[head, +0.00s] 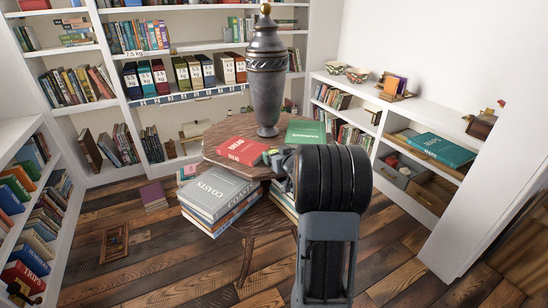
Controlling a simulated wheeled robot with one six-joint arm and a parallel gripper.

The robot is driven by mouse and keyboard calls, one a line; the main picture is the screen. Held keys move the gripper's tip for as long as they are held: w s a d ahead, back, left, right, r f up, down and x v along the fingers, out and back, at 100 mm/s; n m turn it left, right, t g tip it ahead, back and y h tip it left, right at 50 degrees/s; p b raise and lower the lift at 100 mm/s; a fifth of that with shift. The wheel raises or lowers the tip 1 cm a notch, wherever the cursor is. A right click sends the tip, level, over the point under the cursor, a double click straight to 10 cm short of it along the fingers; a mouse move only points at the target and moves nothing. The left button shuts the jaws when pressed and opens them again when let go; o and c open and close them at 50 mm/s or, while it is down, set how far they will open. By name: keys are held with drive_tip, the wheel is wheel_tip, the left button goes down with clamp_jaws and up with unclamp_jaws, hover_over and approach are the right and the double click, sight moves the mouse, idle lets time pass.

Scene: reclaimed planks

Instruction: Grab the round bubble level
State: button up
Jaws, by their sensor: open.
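A small greenish object (271,156) lies on the wooden table (217,137), right of the red "BREAD" book. It may be the round bubble level, but it is too small and too partly covered to be sure. My arm rises from the bottom right of centre and blocks much of the table's right side. Only a grey bit of my gripper (284,162) shows at the left edge of the arm, close beside the greenish object. The gripper is open. The fingertips are mostly hidden, and I cannot tell whether they touch anything.
A tall dark urn (267,90) stands behind on the table. A red book (243,150) and a green book (306,133) lie near it. Stacked books, topped by grey "COASTS" (219,190), sit lower at the front left. Bookshelves (205,50) line the walls. Floor at left is mostly clear.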

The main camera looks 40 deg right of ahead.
drive_tip(key=shift+c, duration=0.4)
drive_tip(key=c, duration=0.7)
drive_tip(key=shift+r, duration=0.2)
